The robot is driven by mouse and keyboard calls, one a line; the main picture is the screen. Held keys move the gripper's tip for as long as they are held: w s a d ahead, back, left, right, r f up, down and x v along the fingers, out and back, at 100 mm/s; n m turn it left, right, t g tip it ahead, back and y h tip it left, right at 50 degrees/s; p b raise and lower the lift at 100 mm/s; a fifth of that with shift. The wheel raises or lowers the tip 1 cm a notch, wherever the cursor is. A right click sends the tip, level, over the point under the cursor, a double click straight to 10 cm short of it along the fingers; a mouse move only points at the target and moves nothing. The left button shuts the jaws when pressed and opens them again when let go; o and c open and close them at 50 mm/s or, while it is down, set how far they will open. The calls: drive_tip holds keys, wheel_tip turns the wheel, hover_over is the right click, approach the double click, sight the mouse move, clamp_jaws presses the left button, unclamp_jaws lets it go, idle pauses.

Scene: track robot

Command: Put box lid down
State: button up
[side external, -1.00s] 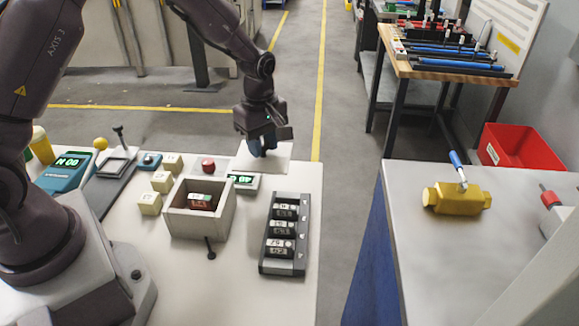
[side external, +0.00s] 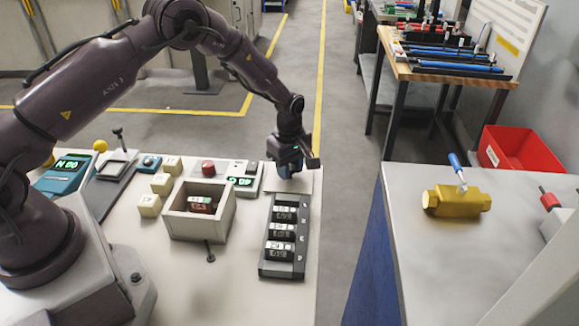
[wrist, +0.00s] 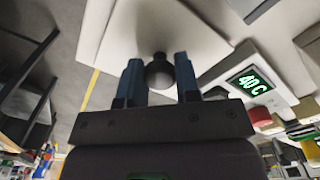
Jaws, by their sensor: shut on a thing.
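The lid is a pale flat plate (side external: 296,184) at the far right corner of the white table. In the wrist view the lid (wrist: 205,38) fills the upper middle, with a dark round knob (wrist: 160,72). My gripper (side external: 290,172) is shut on the knob, a blue finger on each side of it (wrist: 159,78). The lid lies on or just above the table top; I cannot tell which. The square grey box (side external: 230,215) stands uncovered to the left and nearer the camera.
A black rack of several labelled blocks (side external: 282,236) stands in front of the lid. A green-lit display unit (side external: 243,182) and red button (side external: 208,168) are left of it. Several cream cubes (side external: 150,205) sit left of the box. The table's right edge is close.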

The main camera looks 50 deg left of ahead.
drive_tip(key=o, duration=0.9)
drive_tip(key=shift+f, duration=0.15)
drive_tip(key=shift+o, duration=0.2)
wheel_tip(320, 180, up, 13)
drive_tip(key=shift+f, duration=0.2)
drive_tip(key=s+d+r+m+t, duration=0.15)
drive_tip(key=s+r+m, duration=0.25)
drive_tip(key=s+r, duration=0.4)
drive_tip(key=s+d+r+m+t, duration=0.15)
drive_tip(key=s+r+m, duration=0.35)
drive_tip(key=r, duration=0.5)
drive_tip(key=s+r+m+t, duration=0.2)
drive_tip(key=s+m, duration=0.7)
drive_tip(key=s, duration=0.7)
drive_tip(key=shift+s+d+r+t, duration=0.25)
drive_tip(key=shift+s+d+t, duration=0.05)
drive_tip(key=shift+d, duration=0.15)
